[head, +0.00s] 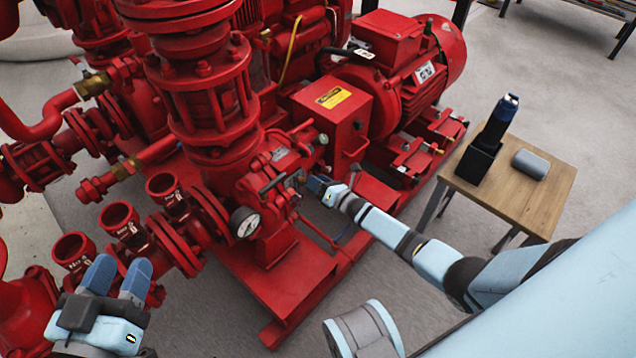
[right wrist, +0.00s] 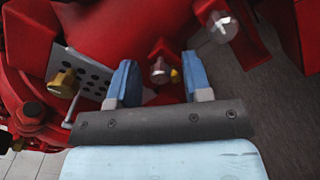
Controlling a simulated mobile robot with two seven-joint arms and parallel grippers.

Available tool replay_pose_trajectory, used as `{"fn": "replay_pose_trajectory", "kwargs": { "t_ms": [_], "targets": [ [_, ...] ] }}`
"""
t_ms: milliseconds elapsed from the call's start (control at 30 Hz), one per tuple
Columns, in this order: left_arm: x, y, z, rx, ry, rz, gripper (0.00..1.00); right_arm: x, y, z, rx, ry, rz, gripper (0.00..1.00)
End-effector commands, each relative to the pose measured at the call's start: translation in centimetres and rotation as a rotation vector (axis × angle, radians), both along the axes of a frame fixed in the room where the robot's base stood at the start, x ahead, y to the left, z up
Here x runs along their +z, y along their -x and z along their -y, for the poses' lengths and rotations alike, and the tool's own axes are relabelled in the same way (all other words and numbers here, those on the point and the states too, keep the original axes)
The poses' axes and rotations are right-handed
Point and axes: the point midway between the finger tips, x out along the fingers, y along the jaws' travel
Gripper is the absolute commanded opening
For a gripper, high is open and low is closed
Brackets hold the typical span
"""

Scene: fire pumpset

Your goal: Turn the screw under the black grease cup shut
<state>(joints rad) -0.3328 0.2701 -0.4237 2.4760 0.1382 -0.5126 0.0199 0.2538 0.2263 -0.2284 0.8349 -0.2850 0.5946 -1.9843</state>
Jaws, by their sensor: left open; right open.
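My right gripper (head: 319,186) is at the side of the red pump casing, and its fingers show open in the right wrist view (right wrist: 159,66). Between the fingertips, beyond them, is a small round metal screw head (right wrist: 158,70) with a yellow bit beside it; the fingers are not closed on it. A brass knob (right wrist: 62,83) stands left of the fingers by a perforated plate. A silver round cap (right wrist: 222,28) is at upper right. I cannot make out a black grease cup for certain in either view. My left gripper (head: 119,268) is open and empty at lower left.
The red pumpset has a pressure gauge (head: 244,222), a motor (head: 415,60) and several red open pipe ends (head: 120,222) near my left gripper.

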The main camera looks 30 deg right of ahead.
Motion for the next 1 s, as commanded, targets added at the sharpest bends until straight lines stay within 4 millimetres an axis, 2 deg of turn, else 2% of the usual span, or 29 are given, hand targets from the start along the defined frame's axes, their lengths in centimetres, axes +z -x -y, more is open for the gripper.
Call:
{"fn": "replay_pose_trajectory", "kwargs": {
  "t_ms": [133,300,333,667,1000],
  "targets": [
    [0.04,0.02,0.01,0.0,0.001,0.001,0.46,0.0,0.04,-0.01,0.0,0.0,0.0,0.43],
    [0.03,0.02,0.02,-0.001,0.001,-0.001,0.46,0.0,0.05,-0.01,0.0,-0.001,0.0,0.04],
    [0.02,0.02,0.02,-0.001,0.001,-0.001,0.46,0.0,0.05,-0.01,0.0,-0.001,0.0,0.0],
    [-0.13,0.05,0.0,0.0,0.0,-0.002,0.46,-0.04,0.07,-0.01,0.0,-0.03,-0.011,0.0],
    [-0.41,0.0,-0.14,0.001,-0.014,0.008,0.46,-0.12,0.06,0.01,0.0,-0.23,-0.08,0.0]
  ]
}}
